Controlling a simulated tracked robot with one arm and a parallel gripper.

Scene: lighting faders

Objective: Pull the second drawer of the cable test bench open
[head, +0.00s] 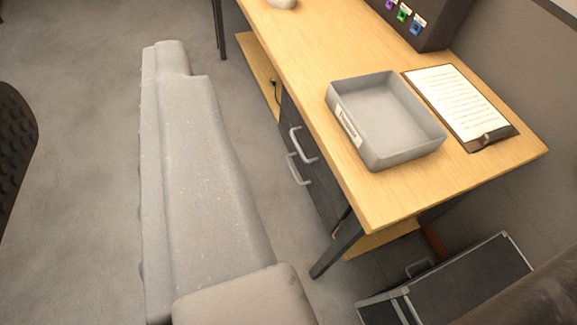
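The cable test bench (330,110) has a light wood top and dark legs, and runs from the top of the view to the right. A dark grey drawer unit (325,190) sits under its top. Two pale bar handles show on it, an upper handle (303,145) and a lower handle (297,169). The second drawer appears to be the one with the lower handle. Both drawers look shut, but their fronts are seen at a steep angle. My gripper's fingers do not show. A long grey part of my arm fills the left middle, apart from the handles.
On the bench are a grey open tray (385,118), a clipboard (458,100) and a dark box (430,22) with coloured sockets. A dark case (450,285) lies on the floor at lower right. Grey floor (80,150) is clear left of the bench.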

